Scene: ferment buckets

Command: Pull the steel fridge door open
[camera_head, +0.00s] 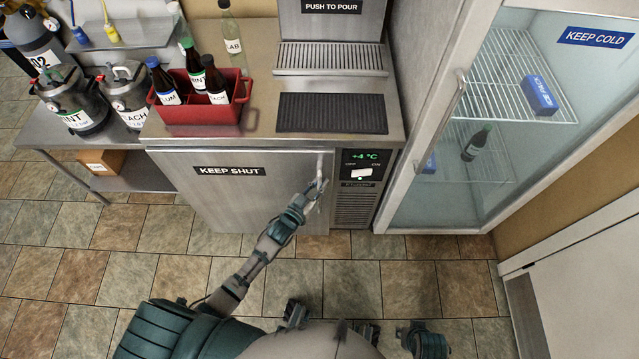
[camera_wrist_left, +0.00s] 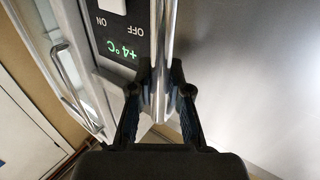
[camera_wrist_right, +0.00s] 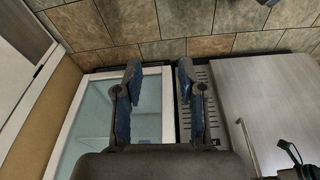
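The steel fridge door (camera_head: 245,190) bears a "KEEP SHUT" label and sits flush under the counter, closed. Its upright bar handle (camera_head: 321,168) is near the door's right edge. My left gripper (camera_head: 317,190) is at the handle. In the left wrist view, the handle (camera_wrist_left: 161,45) runs between the fingertips of my left gripper (camera_wrist_left: 161,78), which are closed in against both sides of it. My right gripper (camera_wrist_right: 159,75) is open and empty, low and away from the door; the door also shows in the right wrist view (camera_wrist_right: 275,105).
A control panel (camera_head: 361,168) reading +4 °C is right of the door. A glass-door cooler (camera_head: 455,110) stands further right. A red crate (camera_head: 200,115) with bottles and a drip tray (camera_head: 331,113) are on the counter. The tiled floor before the door is clear.

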